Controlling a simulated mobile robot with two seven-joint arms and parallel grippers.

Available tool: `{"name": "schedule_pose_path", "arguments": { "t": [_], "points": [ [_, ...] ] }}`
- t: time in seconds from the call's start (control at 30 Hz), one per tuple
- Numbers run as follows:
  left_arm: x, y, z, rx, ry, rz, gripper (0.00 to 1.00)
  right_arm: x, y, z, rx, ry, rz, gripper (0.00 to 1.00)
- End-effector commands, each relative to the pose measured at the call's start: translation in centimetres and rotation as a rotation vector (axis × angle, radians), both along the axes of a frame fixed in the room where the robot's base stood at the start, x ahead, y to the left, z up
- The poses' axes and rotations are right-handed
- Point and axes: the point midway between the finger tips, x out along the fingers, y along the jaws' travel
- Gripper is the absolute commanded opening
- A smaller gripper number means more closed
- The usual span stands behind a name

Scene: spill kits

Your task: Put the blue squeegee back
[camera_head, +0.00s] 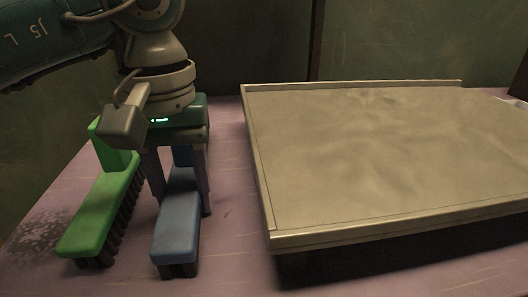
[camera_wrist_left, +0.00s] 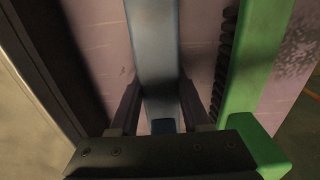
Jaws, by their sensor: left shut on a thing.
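The blue squeegee (camera_head: 177,232) lies lengthwise on the purple table, left of the tray, with a dark strip under its near end. It also shows in the left wrist view (camera_wrist_left: 152,40), running between the fingers. My left gripper (camera_head: 183,204) points down over it, one finger on each side, and is shut on it. The fingers also show in the left wrist view (camera_wrist_left: 158,92). The gripper body hides the squeegee's far part in the head view. I cannot tell whether it is lifted off the table. My right gripper is not in view.
A green brush (camera_head: 98,212) with dark bristles lies close to the left of the squeegee. A large beige tray (camera_head: 258,180) with a raised rim stands to the right. A narrow strip of bare purple table (camera_head: 232,225) separates squeegee and tray.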

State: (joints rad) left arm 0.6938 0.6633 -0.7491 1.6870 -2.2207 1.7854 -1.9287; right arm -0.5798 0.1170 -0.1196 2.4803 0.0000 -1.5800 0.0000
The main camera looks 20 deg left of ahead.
Motion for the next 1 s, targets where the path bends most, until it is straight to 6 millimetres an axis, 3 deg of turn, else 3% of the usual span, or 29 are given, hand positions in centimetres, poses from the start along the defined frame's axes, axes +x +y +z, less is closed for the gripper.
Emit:
{"name": "schedule_pose_path", "arguments": {
  "t": [0.33,0.37,0.6,0.87,1.0],
  "points": [
    [0.1,0.0,-0.4,0.000,-0.002,0.000,0.00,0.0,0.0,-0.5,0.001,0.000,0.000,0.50],
    [0.0,0.0,-0.2,0.000,-0.001,0.000,0.50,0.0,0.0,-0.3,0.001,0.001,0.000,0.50],
    [0.0,0.0,-0.2,0.000,0.000,0.000,0.77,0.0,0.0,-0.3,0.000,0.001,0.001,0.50],
    [0.0,0.0,-0.1,0.000,0.000,0.001,0.77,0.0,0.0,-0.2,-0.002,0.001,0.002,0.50],
    [0.1,0.0,1.3,0.001,-0.003,0.000,0.77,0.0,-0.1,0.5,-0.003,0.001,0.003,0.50]
  ]
}}
